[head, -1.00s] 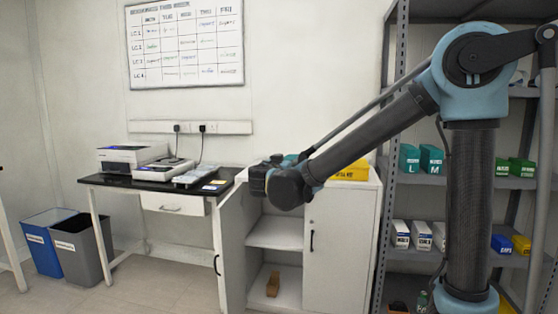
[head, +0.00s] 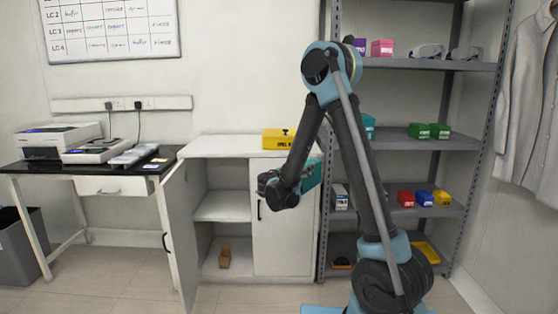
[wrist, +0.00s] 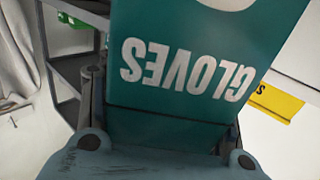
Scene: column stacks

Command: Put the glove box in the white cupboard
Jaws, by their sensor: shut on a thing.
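The teal glove box (wrist: 185,75), with "GLOVES" in white letters, fills the middle of the wrist view. My gripper (wrist: 165,135) is shut on it, one finger on each side. In the head view the box (head: 312,176) shows as a teal patch partly behind my gripper (head: 300,180), held in the air in front of the cupboard's right door. The white cupboard (head: 285,225) stands against the wall. Its left door (head: 182,235) is open and its right door is shut. Inside, the upper shelf looks bare, and a small brown block (head: 225,256) sits at the bottom.
A yellow box (head: 279,139) stands on the cupboard top. A bench (head: 90,168) with instruments is to the left. A grey shelf rack (head: 415,137) with several coloured boxes is to the right. The open door sticks out at the cupboard's left side.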

